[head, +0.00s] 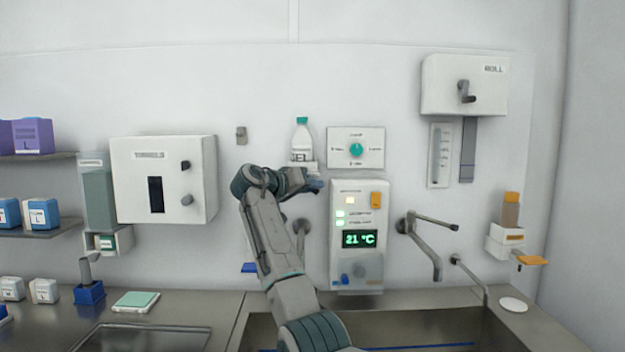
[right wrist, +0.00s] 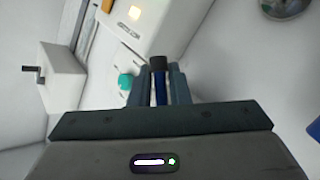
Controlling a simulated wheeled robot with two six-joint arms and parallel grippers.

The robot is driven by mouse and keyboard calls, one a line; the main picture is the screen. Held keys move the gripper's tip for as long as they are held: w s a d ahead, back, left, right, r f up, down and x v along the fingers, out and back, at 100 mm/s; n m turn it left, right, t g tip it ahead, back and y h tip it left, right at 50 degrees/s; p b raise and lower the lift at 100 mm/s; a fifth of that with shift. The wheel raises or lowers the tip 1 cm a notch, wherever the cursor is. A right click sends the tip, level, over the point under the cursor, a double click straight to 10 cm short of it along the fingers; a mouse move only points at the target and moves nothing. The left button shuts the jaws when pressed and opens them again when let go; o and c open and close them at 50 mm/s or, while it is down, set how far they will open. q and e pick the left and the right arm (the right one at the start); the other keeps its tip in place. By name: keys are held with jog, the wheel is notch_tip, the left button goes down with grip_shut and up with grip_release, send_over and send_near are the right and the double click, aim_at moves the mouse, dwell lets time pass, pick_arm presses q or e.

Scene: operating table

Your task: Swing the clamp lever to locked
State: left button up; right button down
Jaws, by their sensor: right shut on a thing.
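My right gripper (head: 314,185) is at the wall panel, just below the gel bottle and left of the temperature unit. In the right wrist view my right gripper (right wrist: 159,85) is shut on a slim blue bar with a black end (right wrist: 159,66), which looks like the clamp lever. The bar stands between the two grey fingers, its black end reaching past them. The lever's pivot and any lock marking are hidden by my gripper and arm. My left gripper is not in view.
The gel bottle (head: 302,140) stands on a small wall holder above my wrist. The temperature unit (head: 360,270) and the teal dial panel (head: 372,134) are close by on the right. A tap (head: 432,245) projects farther right. The sink (head: 440,330) lies below.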

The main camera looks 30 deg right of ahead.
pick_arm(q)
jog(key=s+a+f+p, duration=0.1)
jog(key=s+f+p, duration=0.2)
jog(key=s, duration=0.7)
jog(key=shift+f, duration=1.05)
pick_arm(e)
jog(key=shift+w+a+f+m+t+y, duration=0.15)
jog(key=shift+w+a+m+t+y, duration=0.15)
jog(key=shift+m+y, duration=0.55)
jog(key=shift+w+a+f+m+t+y, duration=0.15)
jog(key=shift+a+m+y, duration=0.3)
jog(key=shift+y, duration=0.75)
jog(key=shift+w+a+f+m+t+y, duration=0.15)
jog(key=shift+a+m+t+y, duration=0.1)
jog(key=shift+m+y, duration=0.65)
jog(key=c, duration=1.4)
grip_release()
jog(key=shift+r, duration=0.1)
jog(key=shift+o, duration=0.2)
jog(key=shift+a, duration=0.1)
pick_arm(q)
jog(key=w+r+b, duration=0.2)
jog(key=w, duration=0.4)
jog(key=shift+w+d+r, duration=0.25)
pick_arm(e)
jog(key=v, duration=1.1)
